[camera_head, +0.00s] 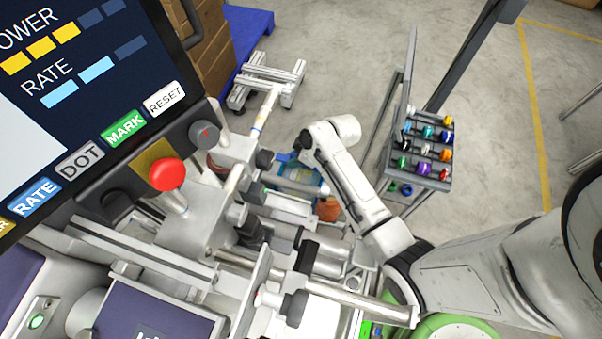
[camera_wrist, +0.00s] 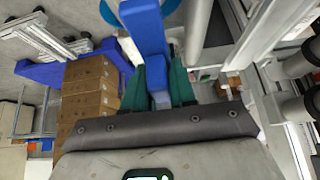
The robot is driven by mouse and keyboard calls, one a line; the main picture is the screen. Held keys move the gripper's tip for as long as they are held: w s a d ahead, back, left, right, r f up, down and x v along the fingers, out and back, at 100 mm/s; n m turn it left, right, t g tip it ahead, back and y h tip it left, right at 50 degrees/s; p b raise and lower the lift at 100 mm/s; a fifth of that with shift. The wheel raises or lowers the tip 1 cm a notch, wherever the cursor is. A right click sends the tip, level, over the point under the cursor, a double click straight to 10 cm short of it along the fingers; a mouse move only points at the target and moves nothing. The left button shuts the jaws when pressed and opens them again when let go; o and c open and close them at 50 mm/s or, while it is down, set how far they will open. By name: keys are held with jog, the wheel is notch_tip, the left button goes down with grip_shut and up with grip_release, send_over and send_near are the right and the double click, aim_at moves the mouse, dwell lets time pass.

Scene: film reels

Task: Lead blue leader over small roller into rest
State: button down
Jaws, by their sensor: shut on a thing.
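The blue leader (camera_wrist: 146,28) is a flat blue piece reaching up from between the two green fingers in the wrist view. My gripper (camera_wrist: 166,80) is shut on its lower part. In the head view my gripper is largely hidden by my wrist and the machine. A small blue patch (camera_head: 285,157) shows beside my wrist there; I cannot tell whether it is the leader. Pale rollers (camera_head: 233,184) stand on the machine, left of my wrist. Dark and pale rollers (camera_wrist: 298,64) also show at the right of the wrist view. I cannot single out the small roller or the rest.
A control screen (camera_head: 80,70) and a red knob (camera_head: 167,174) take up the left of the head view. A rack of coloured spools (camera_head: 424,150) stands right of my arm. Open floor lies at the back.

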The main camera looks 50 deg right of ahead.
jog(key=shift+a+r, duration=0.1)
jog(key=shift+r, duration=0.25)
jog(key=shift+s+a, duration=0.3)
jog(key=shift+a, duration=0.5)
jog(key=shift+s+a, duration=0.3)
jog(key=shift+a, duration=0.5)
jog(key=shift+s+a, duration=0.3)
jog(key=shift+a, duration=0.5)
jog(key=shift+a+r, duration=0.1)
